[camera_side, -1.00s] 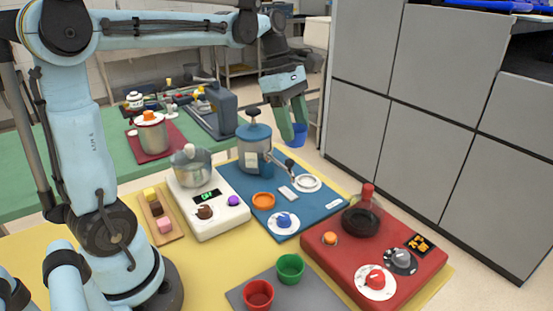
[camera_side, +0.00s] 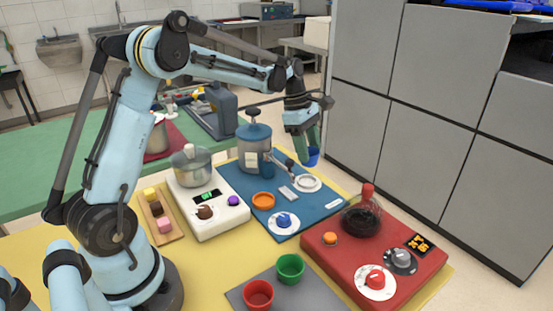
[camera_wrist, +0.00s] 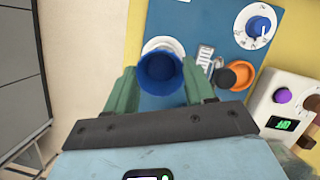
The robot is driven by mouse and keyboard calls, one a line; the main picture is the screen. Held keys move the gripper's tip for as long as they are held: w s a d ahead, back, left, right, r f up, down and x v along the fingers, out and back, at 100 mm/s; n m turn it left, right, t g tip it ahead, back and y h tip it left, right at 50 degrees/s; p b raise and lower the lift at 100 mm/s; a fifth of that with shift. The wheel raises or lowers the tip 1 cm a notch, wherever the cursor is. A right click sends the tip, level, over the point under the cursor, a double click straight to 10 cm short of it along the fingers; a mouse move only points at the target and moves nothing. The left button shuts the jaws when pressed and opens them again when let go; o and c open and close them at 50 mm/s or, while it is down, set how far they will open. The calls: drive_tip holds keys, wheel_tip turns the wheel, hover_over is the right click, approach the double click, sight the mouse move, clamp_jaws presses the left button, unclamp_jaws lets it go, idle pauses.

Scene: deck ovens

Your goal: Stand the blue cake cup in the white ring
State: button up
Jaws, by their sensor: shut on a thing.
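My gripper (camera_side: 309,148) is shut on the blue cake cup (camera_side: 313,157), holding it in the air above the far right part of the blue mat. In the wrist view the blue cup (camera_wrist: 160,73) sits between my two green fingers (camera_wrist: 160,92), its open mouth toward the camera. The white ring (camera_side: 308,183) lies on the blue mat, just below the cup in the side view. In the wrist view the white ring (camera_wrist: 163,44) shows partly behind the cup, which hides the rest of it. The cup is apart from the ring.
The blue mat (camera_side: 318,212) also holds a blue-lidded pot (camera_side: 254,150), an orange ring (camera_side: 263,201) and a blue dial (camera_side: 284,221). A red unit with a pan (camera_side: 365,250) stands in front right. Red (camera_side: 258,294) and green (camera_side: 290,268) cups stand in front. Grey cabinets (camera_side: 430,130) rise at right.

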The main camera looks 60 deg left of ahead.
drive_tip(key=shift+f, duration=2.55)
drive_tip(key=shift+f, duration=0.6)
drive_tip(key=o, duration=0.7)
drive_tip(key=shift+r, duration=0.1)
drive_tip(key=shift+v, duration=5.45)
